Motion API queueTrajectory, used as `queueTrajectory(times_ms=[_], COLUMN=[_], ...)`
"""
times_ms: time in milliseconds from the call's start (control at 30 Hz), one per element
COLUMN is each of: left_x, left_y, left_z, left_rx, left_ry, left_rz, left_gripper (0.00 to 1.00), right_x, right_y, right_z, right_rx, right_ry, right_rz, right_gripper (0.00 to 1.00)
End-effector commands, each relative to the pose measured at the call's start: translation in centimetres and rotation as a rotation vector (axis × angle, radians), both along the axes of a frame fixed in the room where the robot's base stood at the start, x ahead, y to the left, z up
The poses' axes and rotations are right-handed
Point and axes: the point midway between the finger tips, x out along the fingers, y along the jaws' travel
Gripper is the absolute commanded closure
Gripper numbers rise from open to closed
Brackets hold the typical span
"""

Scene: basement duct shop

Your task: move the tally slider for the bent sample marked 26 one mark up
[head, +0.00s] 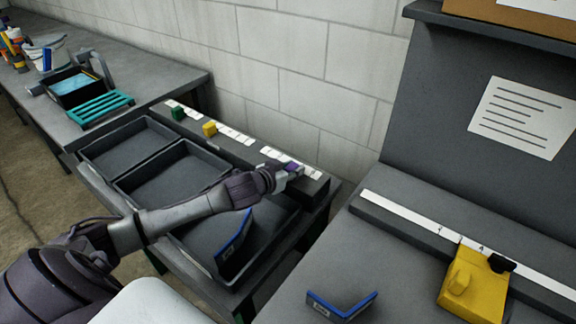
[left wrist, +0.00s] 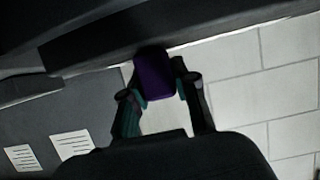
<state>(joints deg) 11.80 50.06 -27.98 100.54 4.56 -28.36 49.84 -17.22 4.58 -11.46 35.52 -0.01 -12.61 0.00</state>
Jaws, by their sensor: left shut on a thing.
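The tally rail (head: 233,146) is a dark bar with white marked strips, lying along the wall side of the tray table. It carries a green slider (head: 178,113), a yellow slider (head: 210,129) and a purple slider (head: 291,167). My left gripper (head: 287,172) is shut on the purple slider, which also shows between the fingers in the left wrist view (left wrist: 154,76). One blue bent sample (head: 235,240) stands in the nearest tray; another (head: 342,305) lies on the right bench. Their labels are too small to read. My right gripper is in neither view.
Dark trays (head: 130,147) fill the table under my left arm. The right bench has a white scale strip (head: 410,217) and a yellow block (head: 472,283). A teal rack (head: 100,108) sits on the left bench. A block wall (head: 290,60) rises behind the rail.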

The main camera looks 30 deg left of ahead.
Motion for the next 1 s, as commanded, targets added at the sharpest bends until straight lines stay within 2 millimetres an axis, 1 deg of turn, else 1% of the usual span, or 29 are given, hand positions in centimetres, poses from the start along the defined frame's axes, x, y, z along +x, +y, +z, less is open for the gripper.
queueTrajectory(times_ms=[67,100,233,500,633,767,1000], left_x=[0.0,0.0,0.0,0.0,-0.5,-2.3,-6.9], left_y=[0.1,0.2,0.2,0.2,0.3,0.4,0.7], left_z=[0.1,0.1,0.1,0.0,0.2,0.8,2.6], left_rx=[0.002,0.002,0.002,0.002,0.002,0.003,0.003], left_ry=[-0.001,-0.001,-0.001,-0.001,0.000,0.001,0.004], left_rz=[0.002,0.002,0.002,0.002,0.003,0.001,0.001], left_gripper=[1.00,0.68,0.46,0.46,0.46,0.46,0.46], right_x=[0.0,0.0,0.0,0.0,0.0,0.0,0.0], right_y=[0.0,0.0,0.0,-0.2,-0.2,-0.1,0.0], right_z=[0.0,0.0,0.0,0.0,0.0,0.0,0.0], right_rx=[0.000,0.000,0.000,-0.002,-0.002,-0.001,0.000], right_ry=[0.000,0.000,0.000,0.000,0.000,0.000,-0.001], right_rz=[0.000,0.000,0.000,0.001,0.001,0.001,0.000], right_gripper=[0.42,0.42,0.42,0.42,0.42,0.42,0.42])
